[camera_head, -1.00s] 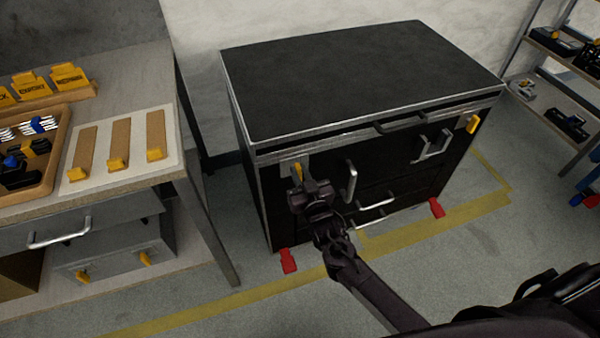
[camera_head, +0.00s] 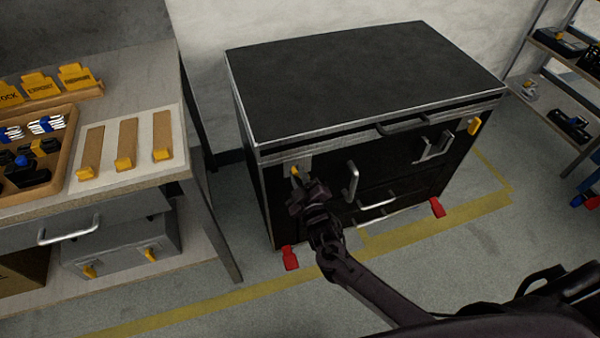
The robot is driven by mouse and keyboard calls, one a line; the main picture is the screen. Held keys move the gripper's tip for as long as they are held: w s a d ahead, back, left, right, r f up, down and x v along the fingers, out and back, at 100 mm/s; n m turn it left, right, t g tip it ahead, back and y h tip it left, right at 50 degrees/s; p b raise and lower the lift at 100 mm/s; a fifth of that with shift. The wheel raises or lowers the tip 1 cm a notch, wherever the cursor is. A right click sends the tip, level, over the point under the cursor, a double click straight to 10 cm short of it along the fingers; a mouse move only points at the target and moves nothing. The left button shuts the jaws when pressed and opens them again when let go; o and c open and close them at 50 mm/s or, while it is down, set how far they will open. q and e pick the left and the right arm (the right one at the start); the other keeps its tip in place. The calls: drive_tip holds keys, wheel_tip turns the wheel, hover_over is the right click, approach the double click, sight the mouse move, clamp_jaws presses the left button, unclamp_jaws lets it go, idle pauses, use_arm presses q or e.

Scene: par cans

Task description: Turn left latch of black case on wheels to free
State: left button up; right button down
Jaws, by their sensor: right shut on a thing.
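The black case on wheels (camera_head: 360,80) stands on the floor in the middle, with a black top and metal edges. Its left latch (camera_head: 295,171) is a small yellow handle on a light plate at the front's upper left; it looks tilted, and its lower part is hidden by my gripper. My right gripper (camera_head: 300,188) is shut on the left latch, its arm coming from the lower right. The right latch (camera_head: 474,126), also yellow, is at the front's upper right. My left gripper is out of view.
A workbench (camera_head: 150,85) with a wooden tray (camera_head: 75,140) and yellow-tipped wooden strips stands at left. Below it is a grey case (camera_head: 125,250) with yellow latches. The black case has silver handles (camera_head: 353,180) and red wheel pedals (camera_head: 290,258). Shelves (camera_head: 560,95) stand at right.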

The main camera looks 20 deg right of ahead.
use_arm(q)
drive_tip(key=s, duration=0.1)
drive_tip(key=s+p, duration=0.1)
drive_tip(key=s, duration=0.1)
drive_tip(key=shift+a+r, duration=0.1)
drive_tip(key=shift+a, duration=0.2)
use_arm(e)
drive_tip(key=n, duration=0.3)
drive_tip(key=f+n, duration=0.1)
drive_tip(key=n, duration=0.5)
drive_tip(key=shift+a+f+n, duration=0.25)
drive_tip(key=shift+a+n, duration=0.05)
drive_tip(key=shift+n, duration=0.1)
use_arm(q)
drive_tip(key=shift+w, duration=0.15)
use_arm(e)
drive_tip(key=c, duration=1.4)
unclamp_jaws()
drive_tip(key=shift+s, duration=0.1)
